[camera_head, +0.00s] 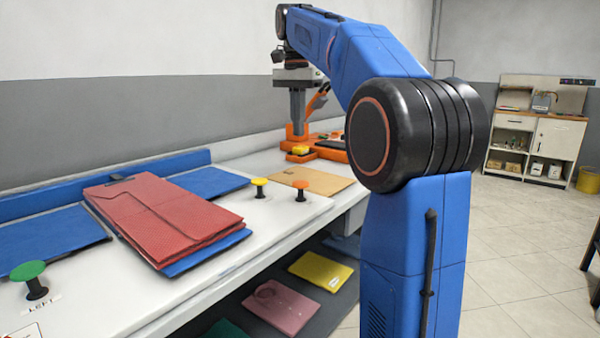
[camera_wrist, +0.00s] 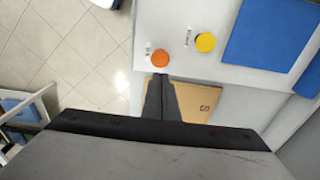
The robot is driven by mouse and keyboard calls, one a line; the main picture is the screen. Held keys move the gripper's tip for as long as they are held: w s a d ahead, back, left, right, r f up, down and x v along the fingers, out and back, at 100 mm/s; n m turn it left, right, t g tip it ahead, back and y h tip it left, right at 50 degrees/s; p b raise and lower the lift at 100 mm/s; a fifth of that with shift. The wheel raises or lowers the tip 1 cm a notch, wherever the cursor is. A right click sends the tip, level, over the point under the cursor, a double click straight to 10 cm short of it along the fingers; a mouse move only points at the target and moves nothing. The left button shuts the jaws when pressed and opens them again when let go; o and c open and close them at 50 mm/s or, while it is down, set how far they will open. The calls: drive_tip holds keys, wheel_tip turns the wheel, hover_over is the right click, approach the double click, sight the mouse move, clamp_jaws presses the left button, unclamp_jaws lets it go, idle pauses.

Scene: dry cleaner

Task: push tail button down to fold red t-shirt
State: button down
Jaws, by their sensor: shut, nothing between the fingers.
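The red t-shirt (camera_head: 165,210) lies as a flat, roughly rectangular bundle on the blue middle panel (camera_head: 205,255) of the folding board. An orange button (camera_head: 300,185) and a yellow button (camera_head: 260,182) stand on the counter to its right. In the wrist view the orange button (camera_wrist: 160,58) is just beyond my fingertips, and the yellow button (camera_wrist: 205,42) is to its right. Their labels are too small to read, so I cannot tell which is tail. My gripper (camera_wrist: 160,76) is shut and empty, apparently above the counter, with no clear contact on a button.
A green button (camera_head: 28,271) marked LEFT stands at the front left. Blue side panels (camera_head: 50,240) lie flat beside the shirt. A brown board (camera_head: 312,178) and an orange machine (camera_head: 298,140) are farther along the counter. Folded clothes (camera_head: 320,271) lie on the shelf below.

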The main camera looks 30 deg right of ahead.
sight(300, 183)
drive_tip(key=f, duration=1.3)
drive_tip(key=shift+w+d+f, duration=0.2)
drive_tip(key=shift+d+f, duration=0.15)
drive_tip(key=shift+f, duration=2.35)
drive_tip(key=shift+s+f, duration=0.1)
drive_tip(key=shift+f, duration=0.05)
drive_tip(key=shift+r, duration=0.45)
wheel_tip(300, 183, up, 14)
drive_tip(key=shift+s+a, duration=0.15)
drive_tip(key=shift+a, duration=0.25)
drive_tip(key=shift+f, duration=0.1)
